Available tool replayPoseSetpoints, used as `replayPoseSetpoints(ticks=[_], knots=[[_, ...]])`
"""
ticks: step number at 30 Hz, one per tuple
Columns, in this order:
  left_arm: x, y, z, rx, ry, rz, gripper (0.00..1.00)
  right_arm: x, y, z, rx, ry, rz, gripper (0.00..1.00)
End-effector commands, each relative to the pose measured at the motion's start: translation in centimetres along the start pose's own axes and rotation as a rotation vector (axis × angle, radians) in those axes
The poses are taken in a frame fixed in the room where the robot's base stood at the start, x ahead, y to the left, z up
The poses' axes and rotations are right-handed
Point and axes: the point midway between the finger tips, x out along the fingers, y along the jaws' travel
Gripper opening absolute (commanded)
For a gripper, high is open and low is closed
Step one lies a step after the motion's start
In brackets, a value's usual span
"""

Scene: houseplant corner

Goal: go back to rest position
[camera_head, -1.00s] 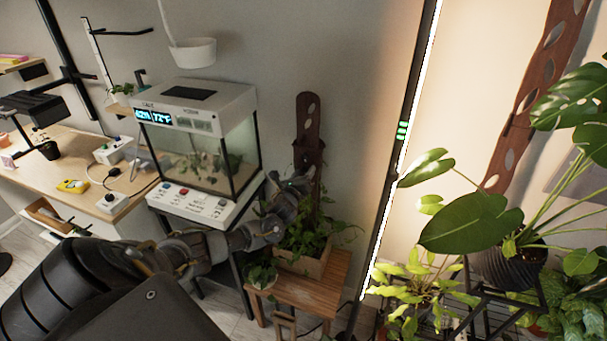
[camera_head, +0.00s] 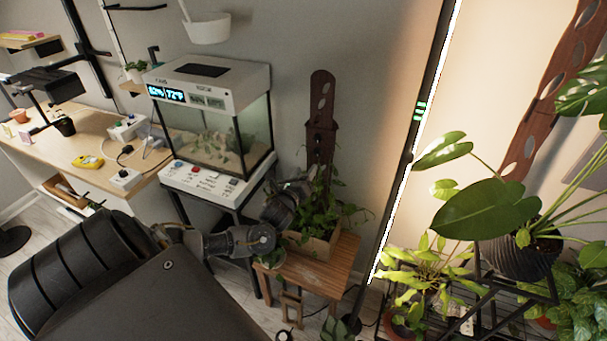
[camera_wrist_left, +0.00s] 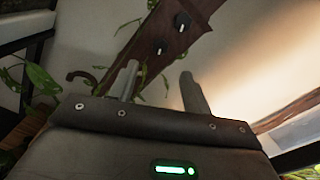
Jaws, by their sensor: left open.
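My left arm comes in from the lower left of the head view, bent in the middle. Its gripper (camera_head: 312,178) is in front of the brown perforated plank (camera_head: 321,125) and beside the leafy plant in a wooden box (camera_head: 318,243). In the left wrist view, the two fingers of my left gripper (camera_wrist_left: 160,84) stand apart with nothing between them. The brown plank (camera_wrist_left: 168,38) with dark round knobs and some leaves show beyond the fingertips. My right gripper is not in view.
A terrarium (camera_head: 215,120) with a control panel stands left of the gripper. A small wooden table (camera_head: 330,270) bears the boxed plant. A lit vertical lamp bar (camera_head: 420,130) and large potted plants (camera_head: 480,210) are at the right. A wooden desk (camera_head: 60,150) is at the left.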

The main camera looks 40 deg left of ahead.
Motion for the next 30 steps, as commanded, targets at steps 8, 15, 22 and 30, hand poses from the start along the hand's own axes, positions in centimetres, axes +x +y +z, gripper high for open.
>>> replayPoseSetpoints(ticks=[8,15,22,30], knots=[[-0.5,0.0,0.0,0.000,0.000,0.001,0.49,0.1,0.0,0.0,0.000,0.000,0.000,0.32],[-0.5,0.0,0.0,0.000,0.000,0.000,0.49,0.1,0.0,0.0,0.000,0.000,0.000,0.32],[-0.4,0.0,0.0,-0.050,0.000,0.000,0.49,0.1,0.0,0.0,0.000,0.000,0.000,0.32],[0.6,3.5,-4.5,-0.580,0.103,0.061,0.49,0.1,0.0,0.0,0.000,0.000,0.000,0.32]])
